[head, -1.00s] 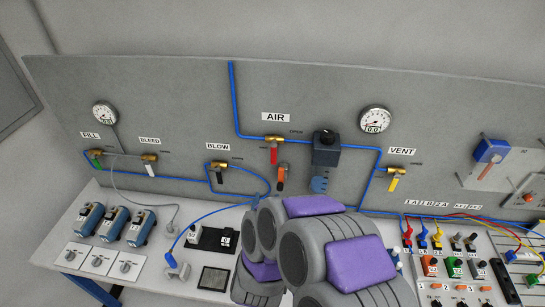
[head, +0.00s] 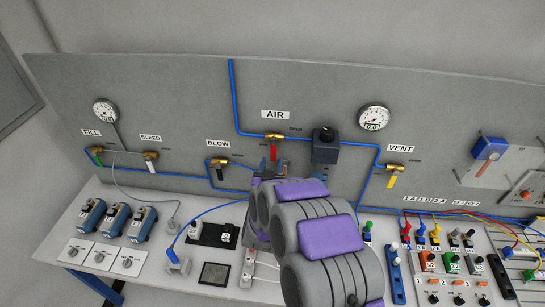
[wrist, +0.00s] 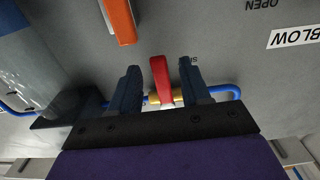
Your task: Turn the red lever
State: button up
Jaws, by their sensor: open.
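The red lever (head: 274,152) hangs down from the brass valve (head: 275,137) under the AIR sign on the grey panel. In the wrist view the red lever (wrist: 160,75) stands between the two dark blue fingers of my gripper (wrist: 160,68), with the brass valve (wrist: 154,98) behind it. The fingers are open, with a visible gap on each side of the lever. In the head view my gripper (head: 270,168) is at the panel, and my purple and grey arm hides part of the area below.
An orange lever (wrist: 119,18) is close by in the wrist view. A dark blue regulator (head: 325,147) is right of the red lever. The BLOW valve (head: 217,163) is to the left and the VENT valve (head: 394,169) to the right. Blue pipes run along the panel.

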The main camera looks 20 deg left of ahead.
aim_at(273, 159)
jog(key=shift+x, duration=1.9)
grip_shut()
